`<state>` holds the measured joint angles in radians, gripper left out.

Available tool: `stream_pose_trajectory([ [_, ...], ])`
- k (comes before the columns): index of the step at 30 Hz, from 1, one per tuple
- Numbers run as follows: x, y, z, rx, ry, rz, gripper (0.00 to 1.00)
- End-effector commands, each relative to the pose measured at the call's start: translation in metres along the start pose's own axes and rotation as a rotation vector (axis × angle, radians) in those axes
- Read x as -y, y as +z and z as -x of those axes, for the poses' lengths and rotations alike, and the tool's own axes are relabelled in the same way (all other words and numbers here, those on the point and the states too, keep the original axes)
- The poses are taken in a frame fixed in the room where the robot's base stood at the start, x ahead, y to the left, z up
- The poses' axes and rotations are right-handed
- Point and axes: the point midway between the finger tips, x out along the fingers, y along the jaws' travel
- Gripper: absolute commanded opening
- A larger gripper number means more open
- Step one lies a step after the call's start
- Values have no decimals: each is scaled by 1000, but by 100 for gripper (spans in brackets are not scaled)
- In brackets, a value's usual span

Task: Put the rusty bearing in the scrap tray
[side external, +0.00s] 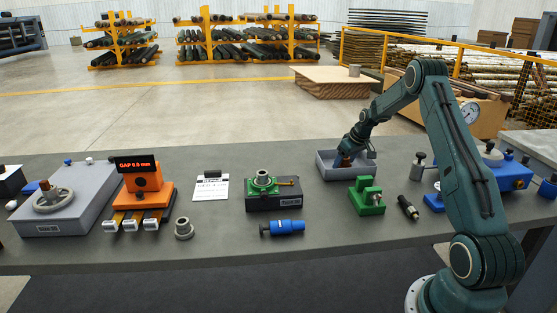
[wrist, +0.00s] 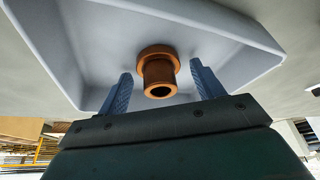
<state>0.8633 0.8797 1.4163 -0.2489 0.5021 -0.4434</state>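The rusty bearing (wrist: 158,72) is an orange-brown flanged sleeve. In the wrist view it shows against the inside of the grey scrap tray (wrist: 60,45), with its bore facing the camera. My gripper (wrist: 161,70) is open, one blue finger on each side of the bearing, with a visible gap on both sides. In the side view my gripper (side external: 346,156) is down at the scrap tray (side external: 345,173), at the bench's back right. The rusty bearing (side external: 342,161) shows as a small brown patch there, partly hidden by the gripper.
A green clamp block (side external: 367,196) and a black-tipped tool (side external: 408,208) lie in front of the tray. A fixture holding a grey bearing (side external: 264,174), a blue tool (side external: 283,228) and a loose grey bearing (side external: 184,228) stand further left. The bench front is mostly clear.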

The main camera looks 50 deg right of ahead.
Motion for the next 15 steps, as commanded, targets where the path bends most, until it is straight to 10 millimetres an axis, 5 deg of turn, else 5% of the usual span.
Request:
stream_pose_trajectory([
  [15,0,-2,20,-1,1,0,67],
])
